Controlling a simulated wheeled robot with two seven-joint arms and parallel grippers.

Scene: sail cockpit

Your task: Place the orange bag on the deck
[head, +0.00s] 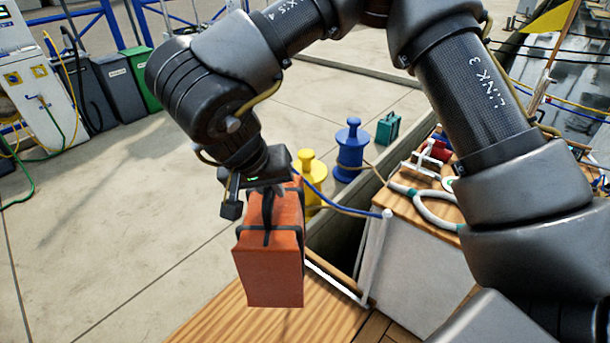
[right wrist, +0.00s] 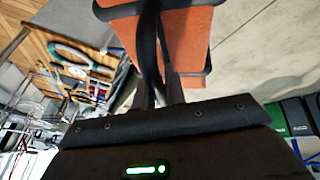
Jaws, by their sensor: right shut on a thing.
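The orange bag (head: 275,265) has black straps and a black handle, and it hangs upright from my right gripper (head: 266,192). The gripper is shut on the handle at the top of the bag. In the right wrist view the bag (right wrist: 190,35) shows at the top, with the dark handle running down to the fingers (right wrist: 165,92). The wooden deck (head: 215,318) lies at the bottom of the head view. The bag's lower end overlaps the deck in the picture; I cannot tell how high it is above it. My left gripper is not in view.
A white-sided locker with a wooden top (head: 400,205) stands right of the bag, with a coiled rope (head: 435,208) and gear on it. A white post (head: 376,258) is near. Yellow (head: 312,180) and blue (head: 350,150) bollards stand behind on the concrete quay (head: 110,230).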

